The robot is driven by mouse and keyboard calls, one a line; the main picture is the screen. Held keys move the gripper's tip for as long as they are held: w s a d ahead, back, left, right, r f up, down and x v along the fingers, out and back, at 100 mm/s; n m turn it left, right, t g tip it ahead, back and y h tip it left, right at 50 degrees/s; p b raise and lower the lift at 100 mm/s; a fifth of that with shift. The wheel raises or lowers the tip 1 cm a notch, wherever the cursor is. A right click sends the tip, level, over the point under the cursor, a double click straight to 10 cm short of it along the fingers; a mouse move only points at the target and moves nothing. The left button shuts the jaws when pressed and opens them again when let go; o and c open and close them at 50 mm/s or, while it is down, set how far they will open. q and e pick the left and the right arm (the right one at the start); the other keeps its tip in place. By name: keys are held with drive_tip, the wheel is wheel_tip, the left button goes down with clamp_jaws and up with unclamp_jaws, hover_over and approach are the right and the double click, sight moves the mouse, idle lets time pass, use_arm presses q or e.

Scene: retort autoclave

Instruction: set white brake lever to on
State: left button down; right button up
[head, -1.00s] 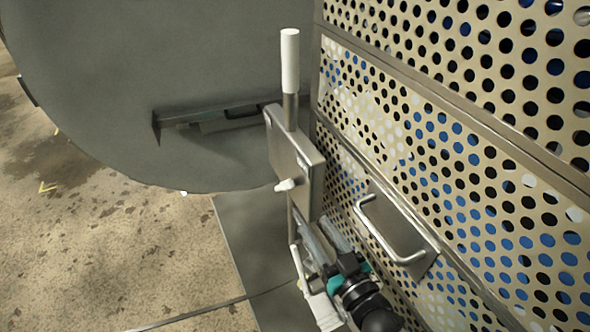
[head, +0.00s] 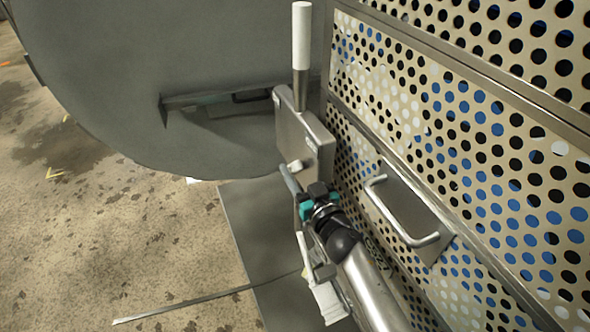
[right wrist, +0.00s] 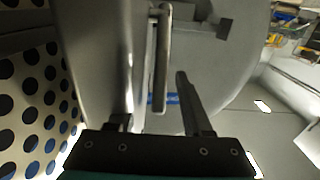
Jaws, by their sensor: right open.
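A white-gripped lever (head: 301,35) stands upright on a metal shaft above a grey metal box (head: 312,140). A small white knob (head: 297,167) sticks out of the box's face. A second white grip (head: 328,302) hangs lower down, partly behind my right arm. I cannot tell from the pictures which white part is the brake lever. My left gripper is out of view.
A perforated panel (head: 465,140) runs close along the right, with a metal pull handle (head: 402,215) sticking out. A large round grey door (head: 160,60) stands behind the box, with a bracket (head: 215,98). The stained floor (head: 130,240) at left is free.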

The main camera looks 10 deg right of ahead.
drive_tip(key=shift+w+a, duration=0.2)
drive_tip(key=shift+w, duration=0.3)
clamp_jaws()
idle(1.3)
